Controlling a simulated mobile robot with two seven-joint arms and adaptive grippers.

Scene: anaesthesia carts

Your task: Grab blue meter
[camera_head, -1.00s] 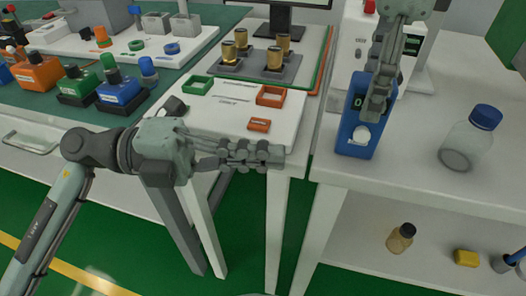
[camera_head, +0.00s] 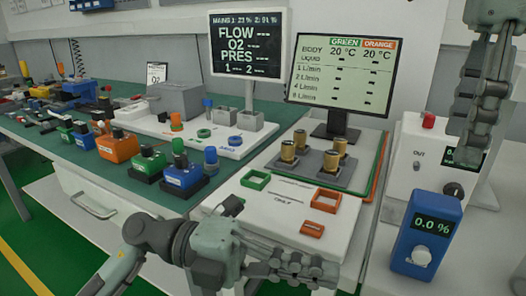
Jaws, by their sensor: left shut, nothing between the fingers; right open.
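The blue meter (camera_head: 427,236) stands upright at the right, on the white surface. Its dark display reads 0.0 % and a pale round knob sits low on its front. My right gripper (camera_head: 474,138) hangs from the top right, above and a little right of the meter. It is open and apart from the meter, in front of the white box. My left gripper (camera_head: 322,274) is at the bottom centre, left of the meter, over the front edge of the white board. It is shut and empty.
A white box (camera_head: 410,152) with a red button stands behind the meter. Brass cylinders (camera_head: 331,161) stand on a grey tray left of it. A monitor (camera_head: 343,70) stands behind them. Orange, green and blue blocks (camera_head: 185,179) line the bench at left.

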